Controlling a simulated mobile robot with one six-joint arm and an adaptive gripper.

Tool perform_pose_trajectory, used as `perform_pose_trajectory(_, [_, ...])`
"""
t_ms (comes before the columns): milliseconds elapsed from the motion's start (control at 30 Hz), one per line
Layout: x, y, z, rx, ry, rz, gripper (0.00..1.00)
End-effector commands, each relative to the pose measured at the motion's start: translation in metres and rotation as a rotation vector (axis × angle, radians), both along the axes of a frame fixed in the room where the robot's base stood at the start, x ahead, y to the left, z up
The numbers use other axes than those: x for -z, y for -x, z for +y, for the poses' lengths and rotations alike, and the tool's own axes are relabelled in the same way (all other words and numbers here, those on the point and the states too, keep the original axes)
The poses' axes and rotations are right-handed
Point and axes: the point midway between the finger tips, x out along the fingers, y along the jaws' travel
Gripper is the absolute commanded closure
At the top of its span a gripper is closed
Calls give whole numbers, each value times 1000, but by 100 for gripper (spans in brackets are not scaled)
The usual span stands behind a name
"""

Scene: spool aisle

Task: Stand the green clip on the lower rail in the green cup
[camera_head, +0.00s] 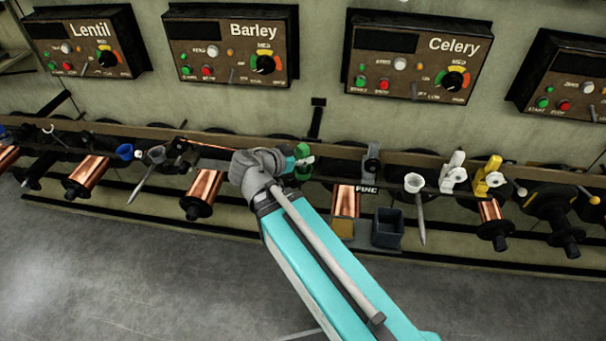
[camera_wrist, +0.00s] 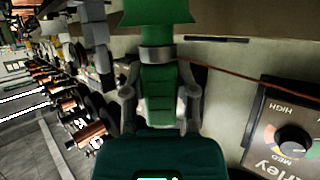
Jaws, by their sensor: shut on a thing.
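The green clip (camera_wrist: 158,88) stands between the two grey fingers of my gripper (camera_wrist: 160,110) in the wrist view, which are shut on it. It has a flared green top and a metal band above the fingers. In the head view, a bit of green clip (camera_head: 303,150) shows beside the grey wrist, at the rail below the Barley panel. My gripper there is mostly hidden behind my wrist. I cannot tell whether the clip still touches the rail.
The lower rail (camera_head: 420,187) carries copper spools (camera_head: 204,187), a blue cup (camera_head: 124,151), a white cup (camera_head: 413,182), a white clip (camera_head: 453,172) and a yellow clip (camera_head: 488,178). A dark square bin (camera_head: 387,228) sits in front. A copper wire (camera_wrist: 225,72) runs right of my gripper.

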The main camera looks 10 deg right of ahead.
Motion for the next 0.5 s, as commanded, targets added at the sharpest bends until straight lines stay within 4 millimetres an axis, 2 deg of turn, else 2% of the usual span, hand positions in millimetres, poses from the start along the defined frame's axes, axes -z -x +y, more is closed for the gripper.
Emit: perform_pose_trajectory(500, [7,0,-1,1,0,0,100])
